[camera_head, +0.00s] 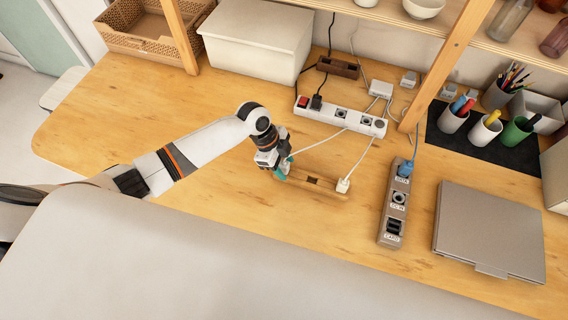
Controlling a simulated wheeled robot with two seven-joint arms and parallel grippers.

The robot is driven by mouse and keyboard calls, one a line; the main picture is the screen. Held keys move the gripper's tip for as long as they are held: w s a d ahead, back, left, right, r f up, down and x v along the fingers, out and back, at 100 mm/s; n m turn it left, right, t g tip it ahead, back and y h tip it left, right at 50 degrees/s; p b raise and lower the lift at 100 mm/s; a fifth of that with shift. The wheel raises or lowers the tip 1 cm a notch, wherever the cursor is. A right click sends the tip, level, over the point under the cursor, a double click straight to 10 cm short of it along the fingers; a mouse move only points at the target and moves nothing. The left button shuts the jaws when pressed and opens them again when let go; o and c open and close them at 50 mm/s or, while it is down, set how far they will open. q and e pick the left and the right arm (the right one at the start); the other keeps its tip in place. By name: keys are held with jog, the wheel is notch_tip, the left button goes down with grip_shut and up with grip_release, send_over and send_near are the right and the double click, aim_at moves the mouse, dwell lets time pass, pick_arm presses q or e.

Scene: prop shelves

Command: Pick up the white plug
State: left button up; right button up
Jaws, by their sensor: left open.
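A white plug (343,185) sits at the right end of a small wooden block (312,181), with its white cable running up to the white power strip (341,117). My left gripper (281,171) is over the left end of the block, with its teal fingertips pointing down. Its jaws are open. A second white cable (318,142) runs from the strip to these fingertips; what is at its end is hidden by the gripper, and I cannot tell whether the fingers touch it. My right gripper is out of view.
A grey socket box (393,212) with a blue plug (405,168) stands to the right, beside a closed laptop (488,232). Pen cups (485,130), a white bin (257,40) and shelf posts (445,65) line the back. The table left of my arm is clear.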

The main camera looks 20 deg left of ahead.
pick_arm(q)
jog(key=shift+f, duration=0.2)
jog(key=c, duration=1.1)
